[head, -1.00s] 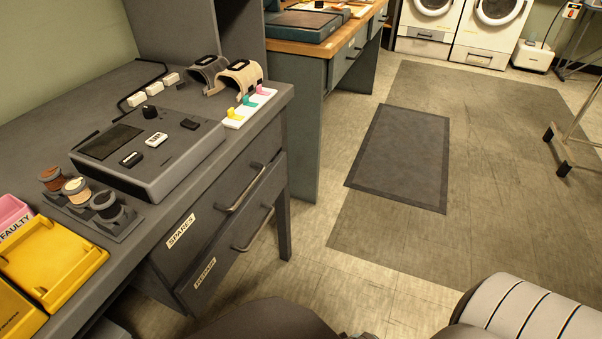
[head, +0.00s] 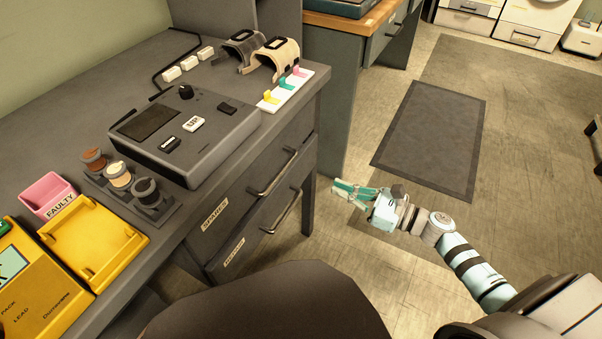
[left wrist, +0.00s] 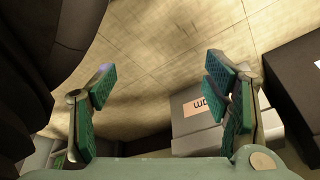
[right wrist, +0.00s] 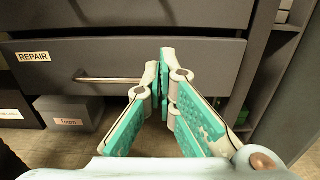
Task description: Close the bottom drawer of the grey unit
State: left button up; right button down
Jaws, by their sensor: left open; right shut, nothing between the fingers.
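The grey unit (head: 150,84) is on the left of the head view, with two drawers in its front. The bottom drawer (head: 250,239) is labelled REPAIR and has a bar handle (head: 284,213); I cannot tell exactly how far it stands out. In the right wrist view the REPAIR drawer front (right wrist: 60,73) faces me, with its handle (right wrist: 108,80) left of the fingertips. My right gripper (head: 346,190) is shut and empty, in front of the drawer and apart from it in the head view; it also shows in the right wrist view (right wrist: 164,54). My left gripper (left wrist: 158,75) is open and empty over the floor.
The upper drawer (head: 252,187) is labelled SPARES. The desktop holds a grey device (head: 186,137), jars, a pink FAULTY bin (head: 48,194) and yellow trays (head: 97,243). A box labelled Foam (right wrist: 68,113) is below the drawer. The floor around the dark mat (head: 430,138) is clear.

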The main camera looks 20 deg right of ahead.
aim_at(291, 170)
pick_arm(q)
jog(key=shift+w+d+r+b, duration=0.15)
jog(key=shift+w+r+b, duration=0.35)
jog(key=shift+w+r, duration=0.15)
pick_arm(e)
jog(key=x, duration=1.1)
pick_arm(q)
jog(key=shift+w, duration=0.1)
